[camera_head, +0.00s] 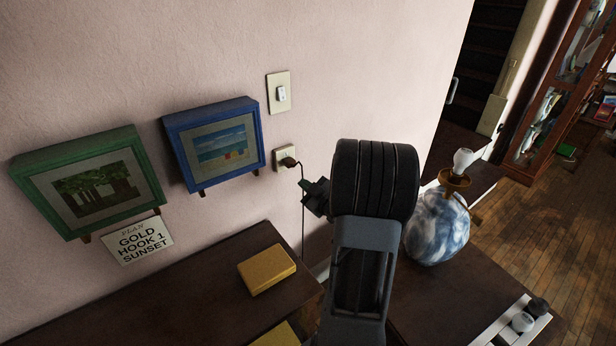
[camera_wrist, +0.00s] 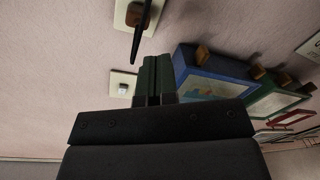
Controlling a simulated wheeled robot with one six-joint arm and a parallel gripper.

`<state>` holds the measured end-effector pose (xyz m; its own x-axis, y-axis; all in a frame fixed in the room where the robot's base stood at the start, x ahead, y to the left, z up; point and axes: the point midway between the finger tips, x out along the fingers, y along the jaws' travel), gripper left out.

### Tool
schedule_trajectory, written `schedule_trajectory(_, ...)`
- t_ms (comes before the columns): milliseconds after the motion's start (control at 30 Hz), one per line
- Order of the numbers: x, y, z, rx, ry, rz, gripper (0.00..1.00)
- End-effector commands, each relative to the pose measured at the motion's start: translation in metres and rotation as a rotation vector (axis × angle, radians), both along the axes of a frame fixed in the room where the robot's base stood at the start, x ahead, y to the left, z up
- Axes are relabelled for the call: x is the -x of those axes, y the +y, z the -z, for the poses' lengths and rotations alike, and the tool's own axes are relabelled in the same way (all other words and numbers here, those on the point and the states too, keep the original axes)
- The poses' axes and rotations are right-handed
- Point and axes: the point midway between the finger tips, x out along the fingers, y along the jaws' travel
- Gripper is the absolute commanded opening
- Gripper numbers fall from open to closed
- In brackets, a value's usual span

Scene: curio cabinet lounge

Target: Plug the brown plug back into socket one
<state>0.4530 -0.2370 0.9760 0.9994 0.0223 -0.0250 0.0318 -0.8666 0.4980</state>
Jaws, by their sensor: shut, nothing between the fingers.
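The brown plug (camera_head: 288,162) is at the cream wall socket (camera_head: 279,155), to the right of the blue picture frame. Its dark cord hangs down the wall. I cannot tell whether the plug is fully seated. My gripper (camera_head: 312,190) is shut and empty, below and to the right of the plug and apart from it. In the wrist view, the plug (camera_wrist: 140,14) and its plate (camera_wrist: 121,12) show at the top edge, beyond the closed fingers (camera_wrist: 156,62). No socket number can be read.
A light switch (camera_head: 280,92) is above the socket. Blue (camera_head: 255,127) and green (camera_head: 38,205) frames hang left, above a sign (camera_head: 138,241). A gold box (camera_head: 267,270) lies on the dark cabinet (camera_head: 190,300). A marbled lamp (camera_head: 436,228) with a bare bulb stands right of my arm.

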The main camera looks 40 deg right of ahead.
Motion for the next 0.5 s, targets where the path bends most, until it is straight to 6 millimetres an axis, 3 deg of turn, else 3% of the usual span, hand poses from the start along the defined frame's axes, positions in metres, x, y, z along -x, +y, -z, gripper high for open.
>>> schedule_trajectory(500,-0.017,-0.016,-0.001,1.207,-0.007,0.027,0.0)
